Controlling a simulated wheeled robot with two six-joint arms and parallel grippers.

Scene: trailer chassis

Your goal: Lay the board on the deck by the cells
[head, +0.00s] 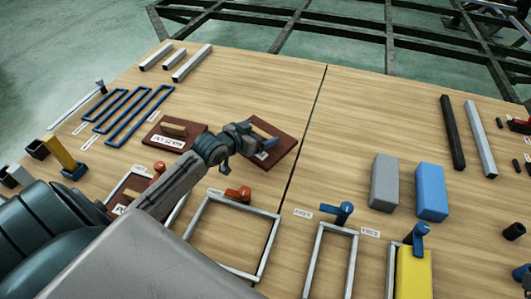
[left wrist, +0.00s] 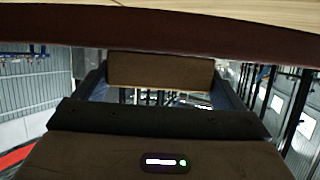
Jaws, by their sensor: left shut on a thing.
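My left gripper (head: 252,140) is shut on the upright handle of a dark red-brown board (head: 284,148), left of the table's middle seam. In the left wrist view the brown handle block (left wrist: 160,71) sits between the two fingers, and the board's dark red edge (left wrist: 60,30) runs across the top. I cannot tell whether this board touches the table or hangs just above it. A similar board (head: 197,129) with a light wooden handle (head: 173,130) and a white label lies to its left. Nothing clearly identifies the deck or cells. My right gripper is out of view.
A light frame (head: 272,246) with a red clamp (head: 238,194) lies nearer. A grey block (head: 384,182), a blue block (head: 431,190) and a yellow block (head: 413,272) stand right. Blue frames (head: 127,112) lie left. The table's far middle is clear. A dark steel frame (head: 300,22) stands beyond.

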